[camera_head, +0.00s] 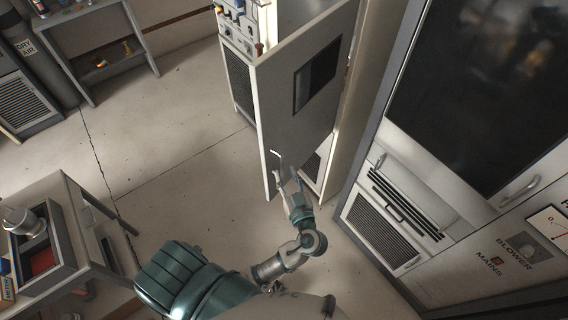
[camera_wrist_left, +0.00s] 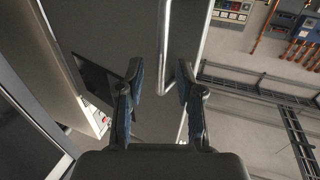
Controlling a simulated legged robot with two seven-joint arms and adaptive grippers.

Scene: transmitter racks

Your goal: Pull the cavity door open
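The cavity door (camera_head: 292,118), a light grey panel with a dark window (camera_head: 316,74), stands swung out from its cabinet, with a gap behind it. Its bent metal handle (camera_head: 278,156) is near the free lower edge. My left gripper (camera_head: 287,176) is close to the handle. In the left wrist view, the two fingers of my left gripper (camera_wrist_left: 160,78) are spread apart. The handle bar (camera_wrist_left: 163,45) appears between and just beyond the fingertips. I cannot tell whether it touches a finger. My right gripper is not in view.
A cabinet with a dark glass panel (camera_head: 490,80) and a lower vent (camera_head: 380,232) stands to the right. A bench (camera_head: 65,190) with a box of items is at lower left, and a shelf (camera_head: 110,62) at upper left. Floor (camera_head: 170,130) left of the door is clear.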

